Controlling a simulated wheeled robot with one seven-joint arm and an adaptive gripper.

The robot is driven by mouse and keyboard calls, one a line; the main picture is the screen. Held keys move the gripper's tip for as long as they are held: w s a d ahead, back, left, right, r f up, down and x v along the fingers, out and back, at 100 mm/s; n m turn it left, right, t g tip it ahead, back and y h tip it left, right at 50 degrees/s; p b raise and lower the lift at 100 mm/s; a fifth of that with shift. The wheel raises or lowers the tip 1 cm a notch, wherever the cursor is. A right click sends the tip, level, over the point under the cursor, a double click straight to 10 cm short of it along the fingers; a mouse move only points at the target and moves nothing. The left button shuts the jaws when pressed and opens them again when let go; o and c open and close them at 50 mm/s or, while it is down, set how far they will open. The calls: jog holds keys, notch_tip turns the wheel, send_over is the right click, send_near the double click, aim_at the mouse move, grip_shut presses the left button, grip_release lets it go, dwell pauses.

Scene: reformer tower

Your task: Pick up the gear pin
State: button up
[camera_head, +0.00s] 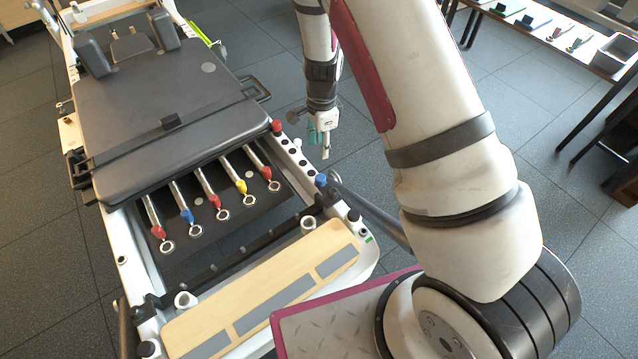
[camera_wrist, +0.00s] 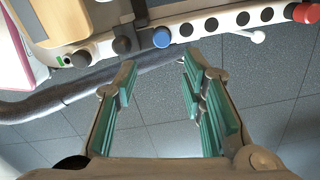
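My gripper (camera_head: 319,140) hangs just right of the reformer's white side rail (camera_head: 291,148). In the wrist view my gripper (camera_wrist: 158,80) has its green-padded fingers wide apart, with only floor and a grey bar showing between them. On the rail a blue knob (camera_head: 321,180) and a red knob (camera_head: 277,126) stand with several dark holes between them. In the wrist view the blue knob (camera_wrist: 161,37) is beyond the gap between the fingertips, apart from them, and the red knob (camera_wrist: 305,12) is at the upper right. I cannot tell which knob is the gear pin.
The black carriage (camera_head: 165,95) fills the frame's far part. Several springs with red, blue and yellow ends (camera_head: 241,186) lie before it. A wooden footboard (camera_head: 262,285) is nearest. A grey bar (camera_head: 370,212) runs beside the rail. A table (camera_head: 545,32) stands at upper right; floor between is clear.

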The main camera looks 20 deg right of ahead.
jog(key=b, duration=0.3)
send_over(320, 177)
jog(key=f, duration=1)
jog(key=shift+s, duration=0.25)
jog(key=shift+w+f+b, duration=0.2)
jog(key=shift+f+b, duration=1.1)
jog(key=shift+f, duration=1.9)
jog(key=shift+r, duration=0.1)
grip_shut()
